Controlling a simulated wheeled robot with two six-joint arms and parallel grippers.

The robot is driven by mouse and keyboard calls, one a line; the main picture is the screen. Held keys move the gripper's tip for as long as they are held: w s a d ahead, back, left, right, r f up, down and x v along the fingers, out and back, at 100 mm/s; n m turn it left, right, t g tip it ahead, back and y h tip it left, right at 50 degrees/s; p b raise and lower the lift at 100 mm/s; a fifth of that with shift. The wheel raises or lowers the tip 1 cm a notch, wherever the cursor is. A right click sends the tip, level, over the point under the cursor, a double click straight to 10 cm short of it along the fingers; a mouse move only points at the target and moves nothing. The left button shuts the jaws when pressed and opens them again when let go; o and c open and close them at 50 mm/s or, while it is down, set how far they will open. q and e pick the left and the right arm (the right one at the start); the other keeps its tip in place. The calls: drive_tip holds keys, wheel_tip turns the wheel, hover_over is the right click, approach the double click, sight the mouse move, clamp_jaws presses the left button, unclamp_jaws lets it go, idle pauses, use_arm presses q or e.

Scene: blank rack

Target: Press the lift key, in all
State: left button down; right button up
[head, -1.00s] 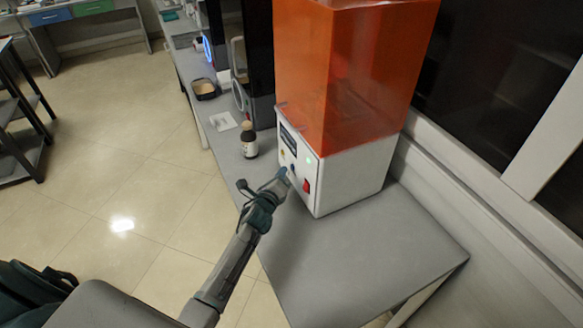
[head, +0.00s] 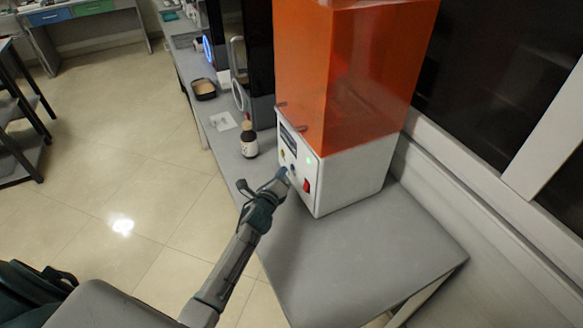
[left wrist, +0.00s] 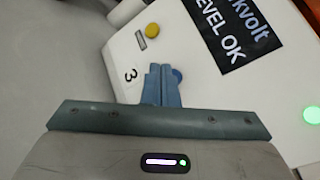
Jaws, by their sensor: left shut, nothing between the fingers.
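A machine with a white base (head: 348,180) and a clear orange cover (head: 345,75) stands on the grey bench. No key marked "lift" can be read. My left gripper (head: 284,174) is shut and empty, its tips at the panel. My right gripper is not in view.
A brown bottle (head: 249,140) stands on the bench left of the machine, with a small dark tray (head: 204,88) farther back. The bench top (head: 350,260) in front of the machine is clear. A window ledge runs along the right.

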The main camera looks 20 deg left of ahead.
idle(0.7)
use_arm(q)
drive_tip(key=shift+w+d, duration=0.3)
